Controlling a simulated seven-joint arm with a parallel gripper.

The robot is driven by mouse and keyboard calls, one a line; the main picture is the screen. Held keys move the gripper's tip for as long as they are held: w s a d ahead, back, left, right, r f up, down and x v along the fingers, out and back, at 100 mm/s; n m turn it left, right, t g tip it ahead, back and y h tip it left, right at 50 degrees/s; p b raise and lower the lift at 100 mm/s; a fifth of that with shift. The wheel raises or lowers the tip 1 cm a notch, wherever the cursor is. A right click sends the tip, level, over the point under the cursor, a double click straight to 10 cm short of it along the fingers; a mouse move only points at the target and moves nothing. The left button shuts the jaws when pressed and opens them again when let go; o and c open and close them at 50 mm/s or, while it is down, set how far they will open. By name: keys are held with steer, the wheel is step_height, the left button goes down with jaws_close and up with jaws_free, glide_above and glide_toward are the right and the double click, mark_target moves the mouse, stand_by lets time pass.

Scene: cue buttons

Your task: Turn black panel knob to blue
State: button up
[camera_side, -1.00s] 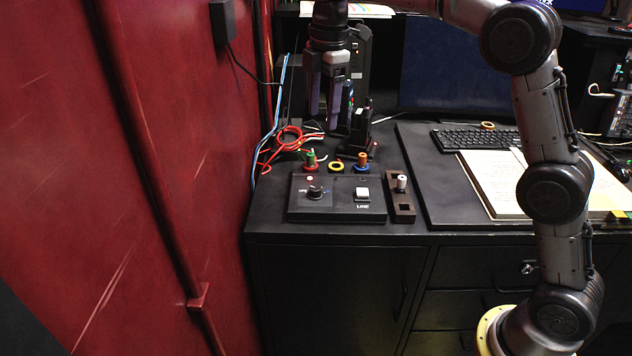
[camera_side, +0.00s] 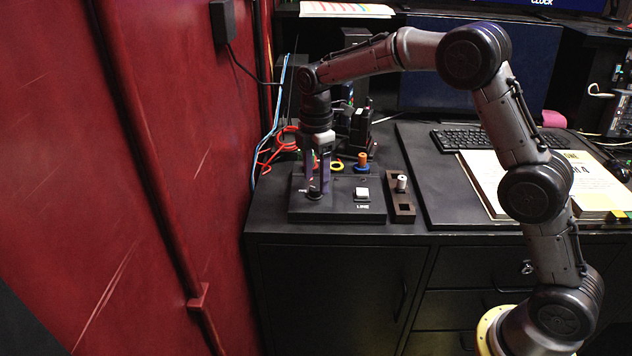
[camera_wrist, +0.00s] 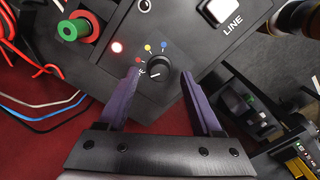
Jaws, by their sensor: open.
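The black panel (camera_side: 340,210) lies on the dark desktop. Its round black knob (camera_wrist: 158,76) shows in the wrist view, with red, yellow and blue dots (camera_wrist: 163,45) in an arc beside it. The knob's white pointer mark is too small to read for certain. My gripper (camera_wrist: 161,80) is open, with one purple finger on each side of the knob and small gaps visible. In the side view my gripper (camera_side: 318,182) points straight down over the knob, and its fingers hide most of it.
A white LINE button (camera_side: 362,193) is on the panel's right half. A brown block with a white-topped peg (camera_side: 401,183) stands right of it. Green and orange spools (camera_side: 362,160) and red cables (camera_side: 275,150) lie behind.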

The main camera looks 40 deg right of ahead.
steer(key=shift+f, duration=0.95)
jaws_close()
